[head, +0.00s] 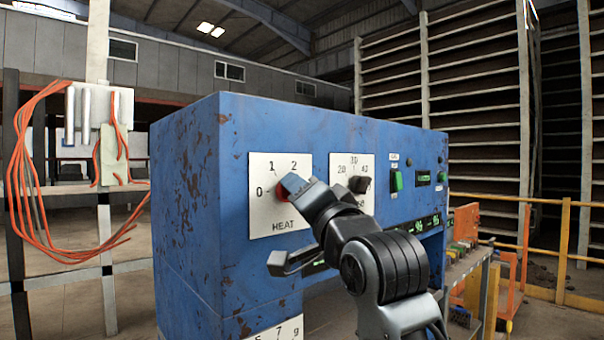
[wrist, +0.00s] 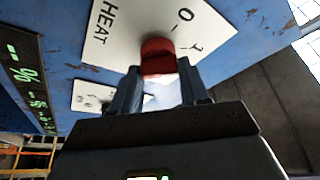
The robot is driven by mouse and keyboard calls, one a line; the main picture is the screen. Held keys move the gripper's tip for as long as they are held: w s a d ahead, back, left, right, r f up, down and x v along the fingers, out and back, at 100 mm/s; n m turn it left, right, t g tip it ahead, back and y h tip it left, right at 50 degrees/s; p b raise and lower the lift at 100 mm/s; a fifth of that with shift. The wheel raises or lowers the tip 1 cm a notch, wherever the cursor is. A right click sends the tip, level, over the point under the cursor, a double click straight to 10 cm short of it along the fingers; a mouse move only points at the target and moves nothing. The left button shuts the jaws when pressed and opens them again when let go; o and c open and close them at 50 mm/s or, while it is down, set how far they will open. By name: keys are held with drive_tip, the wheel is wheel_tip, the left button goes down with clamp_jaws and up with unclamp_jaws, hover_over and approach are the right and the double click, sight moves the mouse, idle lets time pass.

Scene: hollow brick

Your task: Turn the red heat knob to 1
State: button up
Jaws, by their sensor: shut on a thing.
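The red heat knob (head: 281,191) sits on a white dial plate (head: 262,222) marked 0, 1, 2 and HEAT, on the left of the blue cabinet's front. My gripper (head: 291,186) reaches it from the lower right and covers much of it. In the wrist view, the knob (wrist: 157,56) shows between the two fingers of my gripper (wrist: 158,80), which is shut on it. The 0 and 1 marks are at the upper right there. Which mark the knob points to cannot be told.
A black knob (head: 359,184) on a second plate is just right of my gripper. A green switch (head: 396,181) and lit displays are farther right on the blue cabinet (head: 184,200). Orange cables (head: 28,190) hang at the left. A railing (head: 562,250) stands at the right.

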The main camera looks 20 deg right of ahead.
drive_tip(key=shift+r+m+g+h+p, duration=0.1)
drive_tip(key=shift+m+g+h+p, duration=0.35)
drive_tip(key=shift+m+p, duration=0.8)
drive_tip(key=shift+m, duration=0.45)
drive_tip(key=o, duration=1.1)
drive_tip(key=shift+c, duration=0.2)
drive_tip(key=s+f+b, duration=0.1)
drive_tip(key=s+b, duration=0.1)
drive_tip(key=s, duration=0.5)
drive_tip(key=shift+s+f, duration=0.3)
drive_tip(key=shift+s, duration=0.05)
drive_tip(key=shift+a, duration=0.1)
